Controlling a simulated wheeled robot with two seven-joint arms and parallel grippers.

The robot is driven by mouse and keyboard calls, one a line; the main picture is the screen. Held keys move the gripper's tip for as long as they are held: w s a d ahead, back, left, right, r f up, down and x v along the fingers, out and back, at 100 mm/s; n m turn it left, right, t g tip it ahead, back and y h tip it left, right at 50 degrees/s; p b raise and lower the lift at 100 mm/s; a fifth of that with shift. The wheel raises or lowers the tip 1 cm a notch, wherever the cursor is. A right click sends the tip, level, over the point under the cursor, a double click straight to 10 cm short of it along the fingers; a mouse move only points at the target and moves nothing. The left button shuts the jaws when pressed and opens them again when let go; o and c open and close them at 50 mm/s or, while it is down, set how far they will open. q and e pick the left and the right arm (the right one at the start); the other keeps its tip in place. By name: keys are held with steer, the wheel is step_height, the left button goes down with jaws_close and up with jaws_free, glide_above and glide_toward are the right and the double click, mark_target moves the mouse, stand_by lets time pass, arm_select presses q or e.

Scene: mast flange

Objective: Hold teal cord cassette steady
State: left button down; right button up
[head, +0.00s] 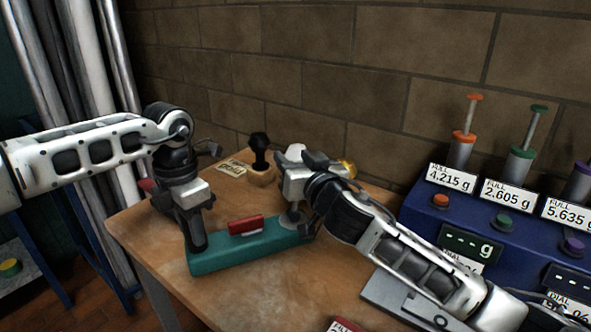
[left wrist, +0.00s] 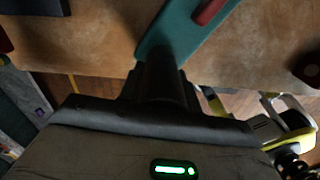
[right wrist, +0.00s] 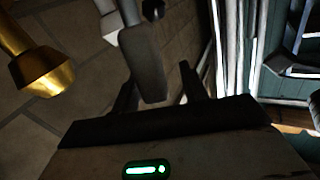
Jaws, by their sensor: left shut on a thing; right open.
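The teal cord cassette (head: 248,249) lies along the front edge of the wooden table, with a red piece (head: 246,225) on top. My left gripper (head: 196,240) is shut on its left end. In the left wrist view the cassette (left wrist: 184,28) runs away from the dark fingers. My right gripper (right wrist: 162,82) is open, above and behind the cassette's right end. In the right wrist view a rounded grey piece (right wrist: 142,65) shows at the fingers; I cannot tell whether it touches them. My right gripper and wrist partly hide the area behind the cassette's right end.
A black-knobbed stamp (head: 260,152) and a small label card (head: 231,168) stand behind the cassette. A gold part (right wrist: 35,70) is beside my right gripper. A blue dispenser (head: 490,225) with several plungers is at right. Brick wall (head: 290,60) closes the back.

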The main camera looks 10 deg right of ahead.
step_height(320, 180, up, 8)
steer(key=shift+f, duration=0.2)
